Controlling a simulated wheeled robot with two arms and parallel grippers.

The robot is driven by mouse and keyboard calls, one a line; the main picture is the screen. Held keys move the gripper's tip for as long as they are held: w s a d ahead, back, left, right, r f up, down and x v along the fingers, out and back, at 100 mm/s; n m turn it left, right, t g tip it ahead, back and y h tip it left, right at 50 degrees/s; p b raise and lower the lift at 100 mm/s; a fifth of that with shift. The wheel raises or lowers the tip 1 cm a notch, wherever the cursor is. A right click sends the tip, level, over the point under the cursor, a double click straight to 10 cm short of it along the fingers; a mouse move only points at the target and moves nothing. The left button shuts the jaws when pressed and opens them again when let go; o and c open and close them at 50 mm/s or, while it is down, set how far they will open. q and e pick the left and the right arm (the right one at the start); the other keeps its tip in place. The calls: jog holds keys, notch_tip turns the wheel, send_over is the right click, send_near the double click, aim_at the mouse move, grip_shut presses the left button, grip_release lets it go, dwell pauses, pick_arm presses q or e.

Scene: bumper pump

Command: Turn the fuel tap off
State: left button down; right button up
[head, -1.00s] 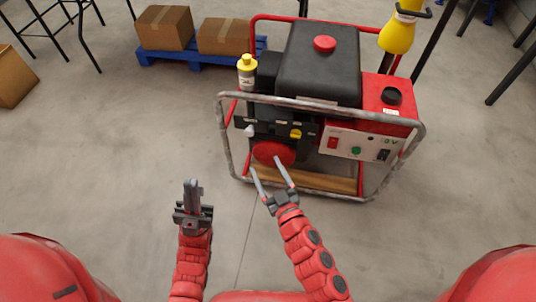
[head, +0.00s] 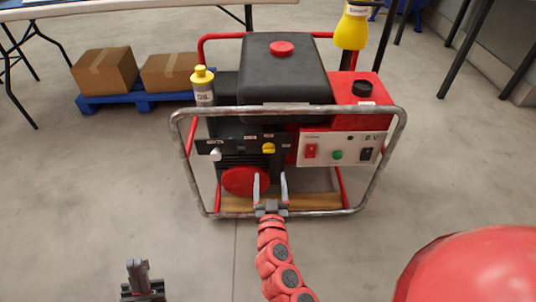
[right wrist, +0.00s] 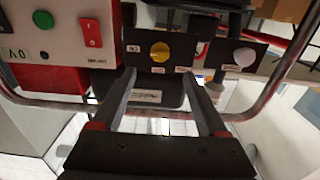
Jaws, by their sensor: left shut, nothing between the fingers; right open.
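The generator stands on the floor inside a tubular frame. Its black front panel carries a yellow knob (head: 268,148), likely the fuel tap, and a white knob (head: 216,154) to its left. My right gripper (head: 270,175) is open and empty, its fingers pointing at the generator just below the yellow knob, not touching it. The right wrist view is upside down; there the yellow knob (right wrist: 160,51) sits just beyond and between the open fingertips (right wrist: 159,74). The knob's small labels are hard to read. My left gripper (head: 138,264) is shut and empty, low at the left.
The frame's grey tube (head: 390,150) runs around the front. A red pull-start disc (head: 240,181) lies left of my right fingers. A switch panel (head: 325,150) is at the right. A yellow-capped bottle (head: 203,88) stands at the left. Boxes on a blue pallet (head: 115,101) are behind.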

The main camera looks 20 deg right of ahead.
aim_at(269, 149)
jog(key=x, duration=1)
jog(key=shift+w+b, duration=0.25)
jog(key=shift+b, duration=0.1)
jog(key=shift+f, duration=0.1)
jog(key=shift+c, duration=0.3)
grip_shut()
